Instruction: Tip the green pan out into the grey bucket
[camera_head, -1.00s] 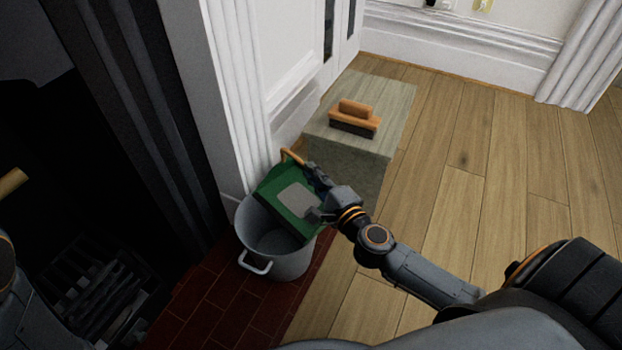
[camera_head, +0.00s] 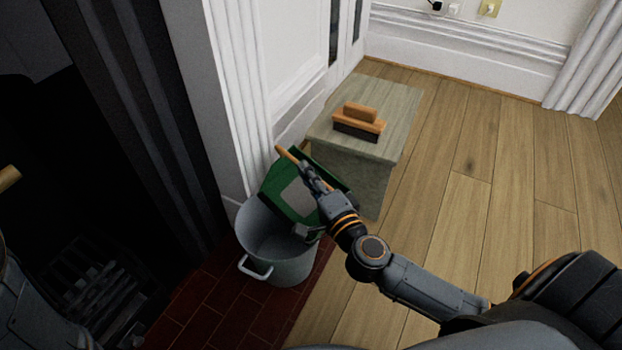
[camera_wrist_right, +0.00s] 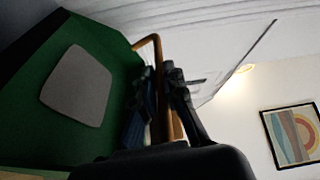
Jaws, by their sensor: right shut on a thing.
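The green pan (camera_head: 273,184) is tilted steeply above the far side of the grey bucket (camera_head: 292,270), with a flat grey patch on its inner face. It also shows in the right wrist view (camera_wrist_right: 112,120), where the grey patch is still on it. My right gripper (camera_head: 309,173) is shut on the pan's orange-brown handle (camera_wrist_right: 153,47). The bucket stands upright on the dark red tiles, its side handle facing me. The visible part of its inside looks empty; the pan and gripper hide part of its rim.
A grey-green block-like stand (camera_head: 390,108) behind the bucket carries a wooden brush (camera_head: 359,122). A white wall pillar (camera_head: 222,100) and the dark fireplace (camera_head: 100,190) are on the left. Wooden floor (camera_head: 470,200) is clear at right.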

